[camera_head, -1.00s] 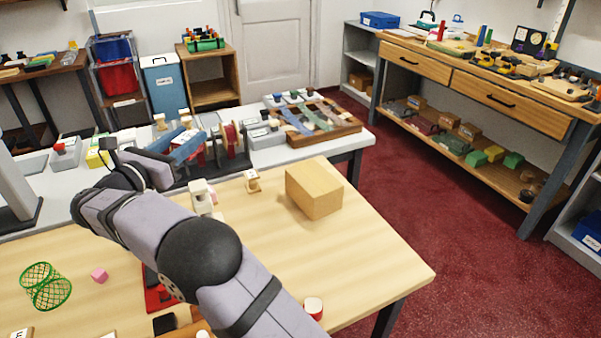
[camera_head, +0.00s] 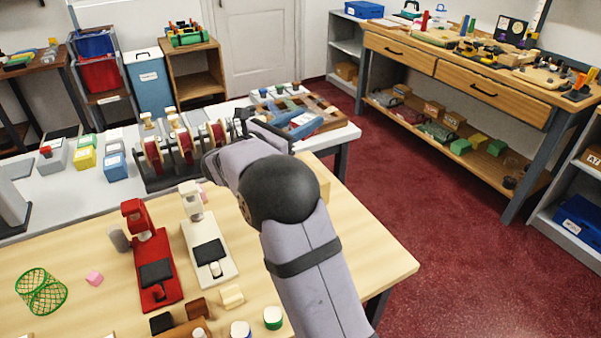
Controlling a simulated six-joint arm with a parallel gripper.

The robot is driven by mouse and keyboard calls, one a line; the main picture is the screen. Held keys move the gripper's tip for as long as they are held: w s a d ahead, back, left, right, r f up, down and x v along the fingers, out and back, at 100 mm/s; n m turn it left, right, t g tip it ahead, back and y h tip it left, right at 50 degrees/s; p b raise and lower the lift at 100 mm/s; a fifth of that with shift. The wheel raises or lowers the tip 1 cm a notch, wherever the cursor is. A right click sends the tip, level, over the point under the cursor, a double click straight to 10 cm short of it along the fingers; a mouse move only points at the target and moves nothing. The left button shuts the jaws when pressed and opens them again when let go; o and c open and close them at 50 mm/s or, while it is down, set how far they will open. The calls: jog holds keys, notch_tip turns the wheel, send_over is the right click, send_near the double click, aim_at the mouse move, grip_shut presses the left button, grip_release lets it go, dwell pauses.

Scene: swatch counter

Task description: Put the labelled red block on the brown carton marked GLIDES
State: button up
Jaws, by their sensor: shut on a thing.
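A plain tan-brown carton (camera_head: 320,177) stands at the back right of the wooden table. My arm covers most of it, and no GLIDES marking shows. My gripper (camera_head: 264,130) is in front of the carton's far left side in the picture, near the grey counter's wooden tray. Its fingertips are hidden by my own wrist. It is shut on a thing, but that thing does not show. I cannot make out a labelled red block anywhere. I cannot tell how high the gripper is above the carton.
A red press (camera_head: 153,262) and a white press (camera_head: 205,240) stand mid-table. Spool stands (camera_head: 185,148) and the wooden tray (camera_head: 325,112) are on the grey counter (camera_head: 60,205). The table's right front is clear.

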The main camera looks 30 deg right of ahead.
notch_tip(320, 180, down, 2)
jog(key=shift+a+n+t, duration=0.15)
jog(key=shift+n+t, duration=0.15)
jog(key=shift+t, duration=0.1)
jog(key=shift+w+a+f+t+y, duration=0.15)
jog(key=shift+w+f+t+y, duration=0.1)
jog(key=shift+f+t+y, duration=0.1)
jog(key=shift+f+p, duration=0.3)
jog(key=shift+f, duration=4.6)
jog(key=shift+f, duration=0.1)
jog(key=shift+f, duration=0.15)
jog(key=o, duration=1.1)
